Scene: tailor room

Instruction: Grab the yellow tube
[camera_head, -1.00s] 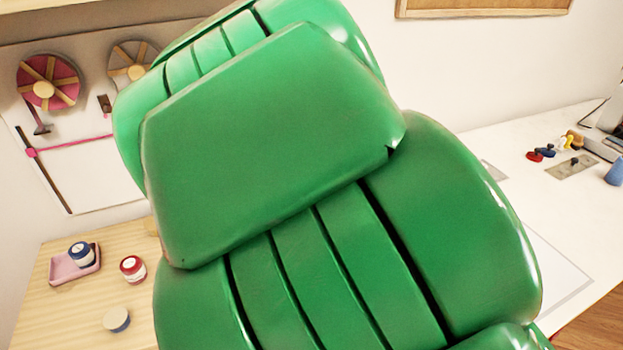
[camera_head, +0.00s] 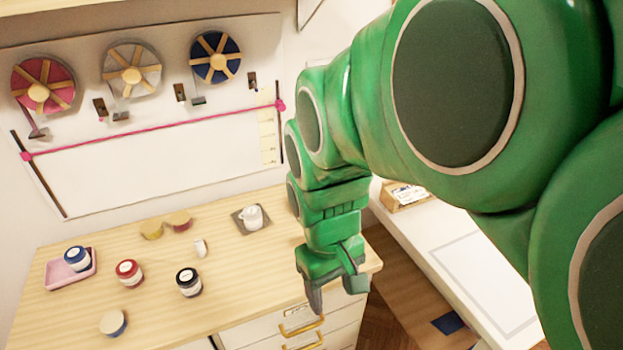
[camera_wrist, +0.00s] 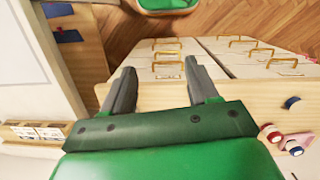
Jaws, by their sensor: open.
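I cannot pick out a yellow tube in either current view. My gripper (camera_head: 336,292) hangs by the right front corner of the wooden cabinet (camera_head: 240,292) in the head view. In the wrist view my gripper (camera_wrist: 160,82) has its two fingers wide apart, open, with nothing between them. Cabinet drawers and floor show beyond the fingers.
The cabinet top holds a pink tray (camera_head: 52,277) with a blue-lidded jar (camera_head: 77,259), a red jar (camera_head: 129,272), a black jar (camera_head: 189,282) and flat yellowish round pieces (camera_head: 151,230). A white table (camera_head: 462,272) with a small box (camera_head: 405,195) stands right.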

